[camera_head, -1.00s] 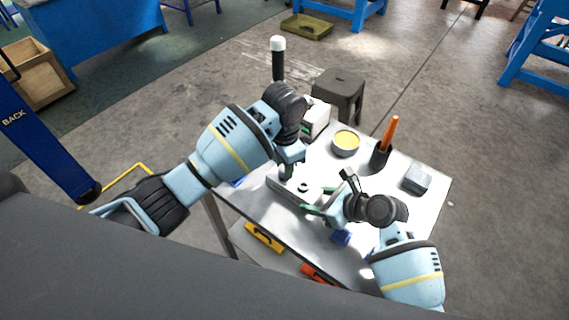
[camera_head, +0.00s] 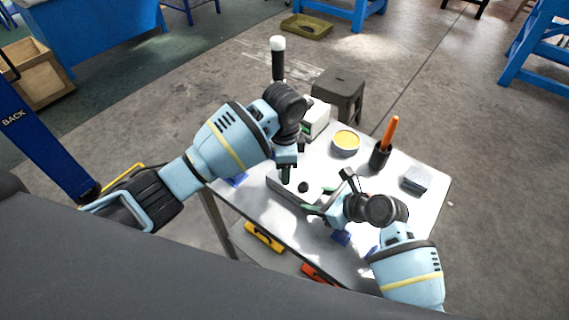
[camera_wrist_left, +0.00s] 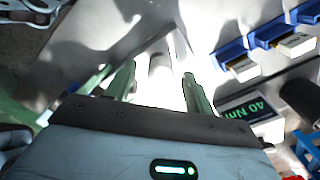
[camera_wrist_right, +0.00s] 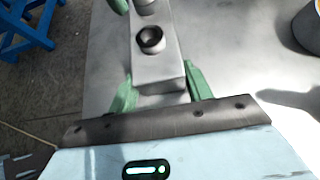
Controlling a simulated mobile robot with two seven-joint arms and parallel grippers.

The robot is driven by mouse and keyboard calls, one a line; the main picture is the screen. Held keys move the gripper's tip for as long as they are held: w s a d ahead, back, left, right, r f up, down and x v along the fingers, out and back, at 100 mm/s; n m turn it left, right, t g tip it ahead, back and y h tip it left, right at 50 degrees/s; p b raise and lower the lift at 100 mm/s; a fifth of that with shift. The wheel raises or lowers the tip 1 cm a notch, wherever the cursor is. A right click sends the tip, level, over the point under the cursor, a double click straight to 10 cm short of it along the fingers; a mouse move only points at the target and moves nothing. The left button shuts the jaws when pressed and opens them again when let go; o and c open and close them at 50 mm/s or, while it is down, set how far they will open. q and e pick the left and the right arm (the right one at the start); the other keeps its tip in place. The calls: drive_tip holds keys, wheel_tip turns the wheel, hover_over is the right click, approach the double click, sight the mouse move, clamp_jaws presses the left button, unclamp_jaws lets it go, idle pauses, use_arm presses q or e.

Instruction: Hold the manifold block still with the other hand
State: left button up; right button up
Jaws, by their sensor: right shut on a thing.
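The manifold block (camera_head: 289,197) is a long pale grey block on the work table, with a dark round port on top. In the right wrist view the block (camera_wrist_right: 158,72) lies between the green fingers of my right gripper (camera_wrist_right: 158,92), which is shut on its near end. The right gripper (camera_head: 314,210) also shows in the head view. My left gripper (camera_head: 287,176) points down over the far part of the block. In the left wrist view its fingers (camera_wrist_left: 158,85) are apart. A pale cylindrical shape shows between them, washed out by glare; I cannot tell if they touch it.
On the table (camera_head: 428,200) stand a yellow-topped tin (camera_head: 346,142), a black holder (camera_head: 379,157) with an orange handle, and a grey box (camera_head: 415,179). A display unit (camera_wrist_left: 250,112) and blue bins (camera_wrist_left: 232,62) are near my left gripper. A stool (camera_head: 340,88) stands behind the table.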

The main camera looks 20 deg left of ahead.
idle(0.4)
use_arm(q)
drive_tip(key=shift+r, duration=2.5)
drive_tip(key=shift+r, duration=0.1)
wheel_tip(320, 180, up, 12)
use_arm(e)
drive_tip(key=o, duration=1.2)
drive_tip(key=shift+d, duration=0.1)
